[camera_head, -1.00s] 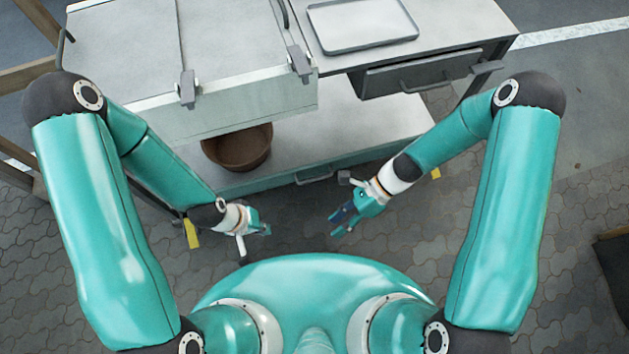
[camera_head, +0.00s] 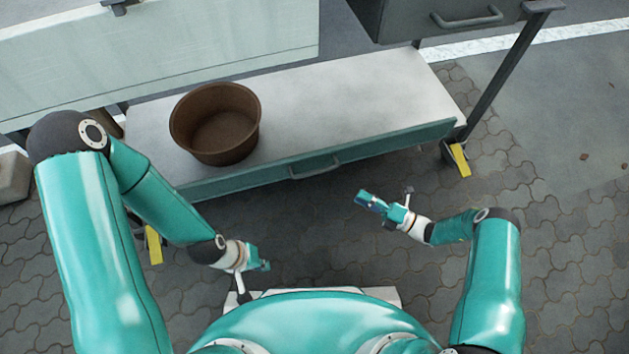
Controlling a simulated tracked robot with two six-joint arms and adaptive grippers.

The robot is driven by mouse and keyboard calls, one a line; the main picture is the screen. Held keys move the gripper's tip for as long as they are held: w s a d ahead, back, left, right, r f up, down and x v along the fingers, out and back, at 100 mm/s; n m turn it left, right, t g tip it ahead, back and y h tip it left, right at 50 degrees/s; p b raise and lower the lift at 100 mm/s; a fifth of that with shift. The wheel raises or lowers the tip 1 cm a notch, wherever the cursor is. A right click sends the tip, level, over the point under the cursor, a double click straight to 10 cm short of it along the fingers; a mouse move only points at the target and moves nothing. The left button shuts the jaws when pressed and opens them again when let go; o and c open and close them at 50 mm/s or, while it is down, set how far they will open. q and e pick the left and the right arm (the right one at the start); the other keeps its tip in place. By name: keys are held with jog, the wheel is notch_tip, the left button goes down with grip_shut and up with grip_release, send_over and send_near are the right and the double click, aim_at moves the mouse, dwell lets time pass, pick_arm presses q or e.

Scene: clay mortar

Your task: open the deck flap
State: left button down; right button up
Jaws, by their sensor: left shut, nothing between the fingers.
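A low deck (camera_head: 350,105) with a pale top runs under the workbench. Its teal front panel (camera_head: 410,140), apparently the deck flap, stands upright and looks closed, with a grey bar handle (camera_head: 315,168) near its middle. My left gripper (camera_head: 264,266) is shut and empty, in front of the panel and apart from it, to the lower left of the handle. My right gripper (camera_head: 362,198) points toward the panel, to the lower right of the handle with a gap between them. Whether its fingers are apart is too small to tell.
A brown pot (camera_head: 215,125) stands on the deck behind the panel. Above are a pale cabinet (camera_head: 200,55) and a grey drawer (camera_head: 445,22) with a handle. A yellow-marked caster (camera_head: 459,160) is at the right corner. Paved floor lies free at the right.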

aim_at(315, 171)
jog(key=b+x, duration=0.1)
jog(key=x, duration=1.5)
jog(key=shift+w+a+f+b, duration=0.2)
jog(key=shift+w+a+b, duration=0.05)
jog(key=shift+b, duration=0.1)
grip_shut()
